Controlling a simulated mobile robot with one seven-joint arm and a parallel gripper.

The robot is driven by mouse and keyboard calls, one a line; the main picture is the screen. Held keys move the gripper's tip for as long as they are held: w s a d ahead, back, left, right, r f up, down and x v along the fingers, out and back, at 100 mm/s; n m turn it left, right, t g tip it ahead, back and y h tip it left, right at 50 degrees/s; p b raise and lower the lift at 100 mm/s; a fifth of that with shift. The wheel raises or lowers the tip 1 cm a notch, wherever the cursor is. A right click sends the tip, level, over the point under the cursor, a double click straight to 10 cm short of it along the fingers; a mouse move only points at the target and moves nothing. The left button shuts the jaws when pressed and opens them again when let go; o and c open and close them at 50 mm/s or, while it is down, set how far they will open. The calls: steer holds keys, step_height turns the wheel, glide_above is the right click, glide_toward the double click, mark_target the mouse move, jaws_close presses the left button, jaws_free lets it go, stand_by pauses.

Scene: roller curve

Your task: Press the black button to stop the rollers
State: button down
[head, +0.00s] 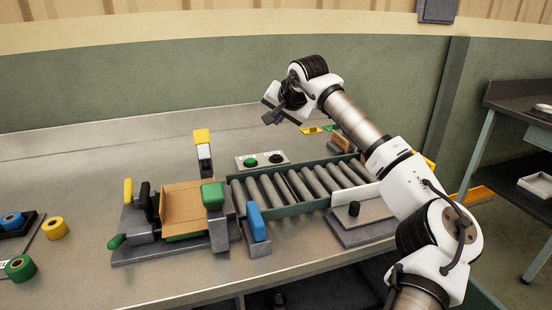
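The black button (276,158) sits on the right half of a light panel (240,163), on the far side of the roller conveyor (290,187). A green button (250,162) is to its left on the same panel. My gripper (270,118) is up and beyond the panel in the picture, above the back of the bench, apart from the button. Its dark fingers are small and seen at an angle, so I cannot tell if they are open. The black button's top is in plain view. Whether the rollers turn cannot be told from one frame.
An open cardboard box (190,204) lies left of the rollers, among a green-topped post (213,196), a blue-topped block (255,222) and a yellow-topped post (202,140). A black knob (354,208) stands on a plate at the front right. Tape rolls (54,229) lie far left.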

steer(key=b, duration=0.5)
glide_above(278, 158)
step_height(278, 158, down, 6)
steer(key=shift+a+f, duration=0.1)
steer(key=shift+f, duration=0.1)
steer(key=shift+f+b, duration=0.45)
steer(key=shift+f, duration=0.4)
steer(key=shift+f, duration=0.15)
stand_by(0.7)
steer(key=shift+f, duration=0.3)
steer(key=shift+f+b, duration=0.35)
steer(key=shift+f, duration=0.1)
stand_by(0.6)
stand_by(0.3)
steer(key=shift+r+p, duration=0.8)
steer(key=shift+r, duration=0.05)
steer(key=shift+r, duration=0.1)
